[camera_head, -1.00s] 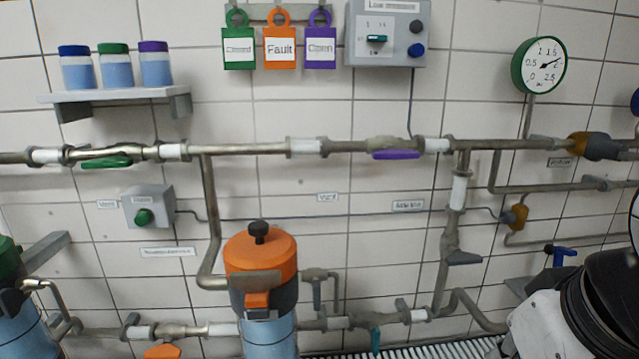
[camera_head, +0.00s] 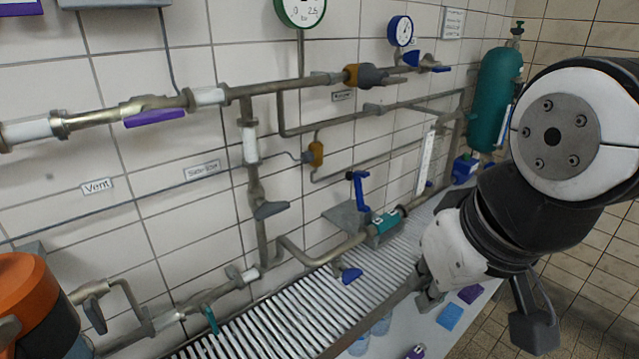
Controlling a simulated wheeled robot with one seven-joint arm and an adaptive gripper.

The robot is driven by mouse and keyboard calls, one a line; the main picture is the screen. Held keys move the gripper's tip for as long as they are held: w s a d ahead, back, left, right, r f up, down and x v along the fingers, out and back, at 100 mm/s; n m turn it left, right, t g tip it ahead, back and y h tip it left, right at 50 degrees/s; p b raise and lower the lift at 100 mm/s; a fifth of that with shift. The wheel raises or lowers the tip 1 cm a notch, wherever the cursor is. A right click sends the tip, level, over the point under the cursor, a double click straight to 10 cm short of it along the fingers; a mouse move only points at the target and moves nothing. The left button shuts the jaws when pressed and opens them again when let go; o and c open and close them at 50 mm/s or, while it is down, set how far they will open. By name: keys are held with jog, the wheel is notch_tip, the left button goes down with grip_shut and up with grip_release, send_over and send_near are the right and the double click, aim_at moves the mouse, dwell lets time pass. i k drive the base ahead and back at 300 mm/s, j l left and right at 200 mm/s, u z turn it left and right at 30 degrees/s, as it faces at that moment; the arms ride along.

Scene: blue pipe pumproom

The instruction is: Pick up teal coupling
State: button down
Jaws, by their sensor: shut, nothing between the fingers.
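A teal coupling (camera_head: 385,221) sits around the grey pipe low on the wall, just above the ribbed grating and right of the blue-handled valve (camera_head: 360,191). It looks like a short block with small markings. My gripper (camera_head: 428,297) is small and dark at the lower end of my arm, right of and below the coupling in the picture, and apart from it. It is shut and empty. My arm's white and black links hide part of the counter behind them.
The ribbed grating (camera_head: 310,305) runs under the pipes. A blue block (camera_head: 450,316) and a purple block (camera_head: 470,294) lie on the pale counter in front. A teal gas cylinder (camera_head: 494,98) stands at the far right. A blue lever (camera_head: 351,275) sticks out below the pipe.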

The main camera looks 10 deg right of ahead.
aim_at(379, 226)
jog(key=l+z, duration=0.15)
jog(key=z, duration=0.15)
jog(key=i+l, duration=0.15)
jog(key=l, duration=0.25)
jog(key=i+l, duration=0.15)
jog(key=l, duration=0.25)
jog(key=i+l, duration=0.15)
jog(key=l, duration=0.25)
jog(key=u, duration=0.05)
